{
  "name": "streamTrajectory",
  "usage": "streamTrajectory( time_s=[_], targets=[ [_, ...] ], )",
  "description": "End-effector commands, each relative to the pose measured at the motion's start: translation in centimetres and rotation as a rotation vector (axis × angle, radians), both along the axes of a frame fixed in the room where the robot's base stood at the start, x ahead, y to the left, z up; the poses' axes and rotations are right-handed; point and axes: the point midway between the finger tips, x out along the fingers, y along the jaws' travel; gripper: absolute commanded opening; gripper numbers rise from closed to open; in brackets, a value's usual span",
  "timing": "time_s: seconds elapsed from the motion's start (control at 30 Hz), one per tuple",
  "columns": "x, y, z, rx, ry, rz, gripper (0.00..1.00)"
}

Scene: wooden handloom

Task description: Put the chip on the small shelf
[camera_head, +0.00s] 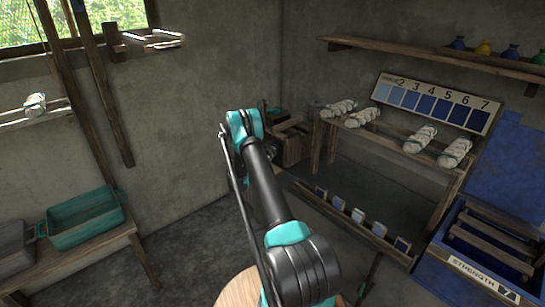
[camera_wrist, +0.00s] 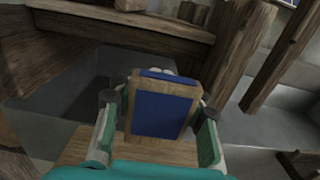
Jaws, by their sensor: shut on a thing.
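The chip (camera_wrist: 160,114), a dark blue panel in a wooden frame, stands between the two teal-edged fingers of my gripper (camera_wrist: 157,100) in the wrist view. My gripper is shut on it. In the head view my arm reaches toward the back corner, and the chip and fingertips cannot be made out there. A small wooden wall shelf (camera_head: 150,42) is at the upper left in the head view; I cannot tell whether it is the small shelf meant. A low wooden rack (camera_head: 330,212) holds several bluish chips at the right.
A long bench (camera_head: 395,135) carries several white bundles, with a numbered blue chart (camera_head: 435,103) above it. A high shelf (camera_head: 425,52) holds small coloured pots. A teal tray (camera_head: 85,220) is at the left, a blue crate (camera_head: 480,250) at the right. Wooden beams (camera_wrist: 125,28) lie ahead in the wrist view.

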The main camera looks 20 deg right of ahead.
Motion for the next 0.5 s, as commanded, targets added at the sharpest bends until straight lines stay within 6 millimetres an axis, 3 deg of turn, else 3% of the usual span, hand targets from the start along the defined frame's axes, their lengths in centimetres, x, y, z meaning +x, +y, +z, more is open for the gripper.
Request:
streamTrajectory(
  time_s=[0.2,0.5],
  targets=[
    [0.0,0.0,-2.8,0.0,0.0,0.0,0.15],
    [0.0,0.0,-3.1,0.0,0.0,0.0,0.15]
  ],
)
